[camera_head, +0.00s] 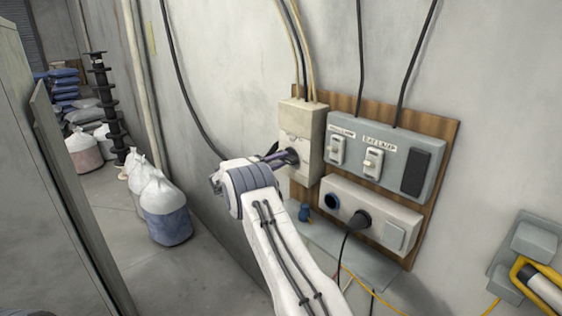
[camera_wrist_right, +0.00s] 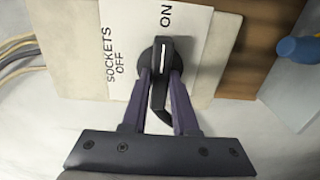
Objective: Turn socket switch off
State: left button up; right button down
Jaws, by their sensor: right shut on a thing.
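The socket switch is a black rotary knob on a cream box (camera_head: 303,118) on the wall board. In the right wrist view the knob (camera_wrist_right: 160,68) sits on a white plate (camera_wrist_right: 192,58) lettered "SOCKETS OFF" on the left and "ON" at the upper right. In the head view my right gripper (camera_head: 278,157) reaches the box from the left. My left gripper is out of view.
A grey box (camera_head: 400,150) with two labelled switches is right of the cream box. A socket strip (camera_head: 345,228) with a black plug (camera_head: 359,219) is below. Cables run up the wall. White sacks (camera_head: 163,205) stand on the floor, left. A grey panel fills the left edge.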

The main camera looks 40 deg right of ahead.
jog(key=shift+f+n+b, duration=0.25)
jog(key=shift+n+b, duration=0.65)
jog(key=shift+b, duration=0.3)
jog(key=shift+n+b, duration=0.75)
jog(key=shift+n, duration=0.15)
jog(key=shift+n+b, duration=0.45)
jog(key=shift+n, duration=0.35)
jog(key=shift+r+n, duration=0.1)
jog(key=shift+n, duration=1.8)
jog(key=n, duration=0.2)
jog(key=shift+r+n, duration=0.1)
jog(key=shift+n, duration=0.3)
jog(key=n+p, duration=0.1)
jog(key=n, duration=0.2)
jog(key=shift+n+p, duration=0.35)
jog(key=shift+n, duration=1.35)
